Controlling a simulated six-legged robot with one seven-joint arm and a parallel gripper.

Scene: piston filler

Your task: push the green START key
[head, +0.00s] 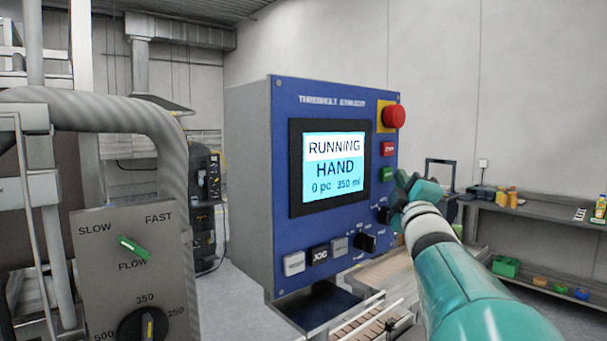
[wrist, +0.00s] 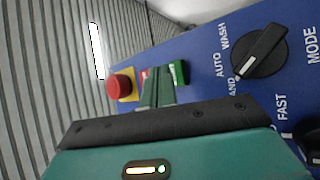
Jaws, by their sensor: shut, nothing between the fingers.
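The green START key (head: 386,174) is on the blue control panel, below a red key (head: 387,149). In the wrist view the green key (wrist: 179,73) shows just right of the fingertips. My gripper (head: 402,181) is shut and empty, with its tips close in front of the panel beside the green key. In the wrist view the shut fingers (wrist: 160,72) point toward the panel and partly hide the red key. I cannot tell whether the tips touch anything. The screen (head: 334,172) reads RUNNING, HAND, 0 pc, 350 ml.
A red mushroom button (head: 393,117) on a yellow plate is above the keys. A black MODE knob (wrist: 259,50) is close by. JOG (head: 320,255) and other keys line the lower panel. A grey box with a FLOW knob (head: 132,247) stands at left.

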